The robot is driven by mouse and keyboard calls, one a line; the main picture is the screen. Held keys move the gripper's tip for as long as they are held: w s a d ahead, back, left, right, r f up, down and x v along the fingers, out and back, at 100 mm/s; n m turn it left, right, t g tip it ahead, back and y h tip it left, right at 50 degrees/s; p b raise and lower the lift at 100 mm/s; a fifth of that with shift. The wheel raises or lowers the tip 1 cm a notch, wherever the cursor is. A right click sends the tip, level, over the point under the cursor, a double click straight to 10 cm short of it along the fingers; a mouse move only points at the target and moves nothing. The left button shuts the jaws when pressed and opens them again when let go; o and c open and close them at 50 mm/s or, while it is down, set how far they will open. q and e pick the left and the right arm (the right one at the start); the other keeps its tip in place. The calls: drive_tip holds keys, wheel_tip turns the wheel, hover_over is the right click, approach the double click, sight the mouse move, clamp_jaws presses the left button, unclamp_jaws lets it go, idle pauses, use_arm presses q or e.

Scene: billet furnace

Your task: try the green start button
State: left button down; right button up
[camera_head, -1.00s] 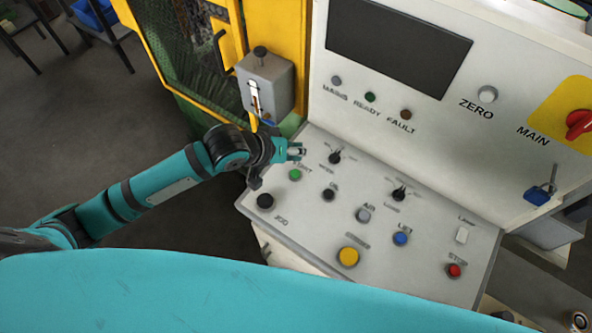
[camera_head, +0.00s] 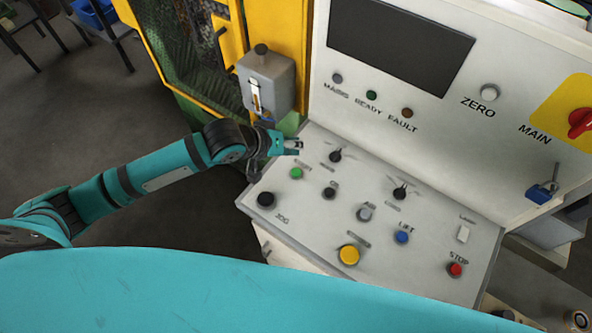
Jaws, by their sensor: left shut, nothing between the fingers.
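The green start button (camera_head: 296,173) sits at the upper left of the sloping control panel (camera_head: 300,225), with its label beside it partly readable. My left gripper (camera_head: 297,147) is shut and empty. In the picture its tip is just above the green button, near the panel's back left edge, and apart from the button. I cannot tell its exact height over the panel. The button is fully visible and its lamp looks unlit or dim green. My right gripper is not in view.
Close by are a black knob (camera_head: 335,155), a black button (camera_head: 329,193) and the black jog button (camera_head: 266,200). A grey box (camera_head: 266,80) stands behind the gripper. A yellow button (camera_head: 349,255), blue lift button (camera_head: 402,237) and red stop button (camera_head: 455,269) lie further right.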

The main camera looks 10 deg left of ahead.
use_arm(q)
drive_tip(key=b, duration=0.5)
hover_over(294, 169)
wheel_tip(294, 169, down, 5)
drive_tip(key=shift+f, duration=0.7)
drive_tip(key=shift+f+b, duration=0.15)
drive_tip(key=shift+b, duration=0.15)
drive_tip(key=shift+f, duration=0.15)
drive_tip(key=shift+f, duration=0.25)
